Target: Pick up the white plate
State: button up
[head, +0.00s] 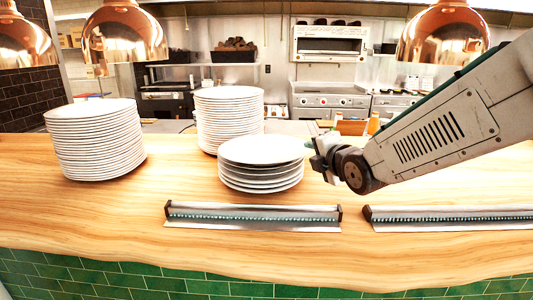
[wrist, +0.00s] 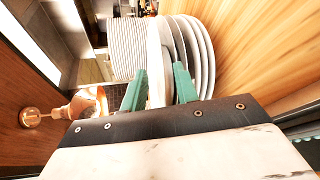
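The white plates stand in stacks on the wooden counter. The top white plate (head: 262,150) lies on a short stack in the middle of the head view. Its rim also shows in the wrist view (wrist: 155,62), nearly edge-on between my fingers. My gripper (head: 316,158) is at the right edge of this short stack. In the wrist view its two green fingers (wrist: 160,84) stand apart, with the top plate's rim in the gap and the lower plates on the right finger's side. I cannot tell whether either finger touches the plate.
A tall plate stack (head: 229,118) stands just behind the short one, and another (head: 95,140) stands at left. Two metal rails (head: 252,216) (head: 450,217) lie along the front of the counter (head: 110,220). Copper lamps (head: 124,35) hang above. The counter's front left is bare.

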aim_at(306, 151)
jog(key=x, duration=0.4)
jog(key=shift+w+a+f, duration=0.15)
jog(key=shift+w+f, duration=0.1)
grip_shut()
jog(key=shift+r, duration=0.1)
dwell(1.1)
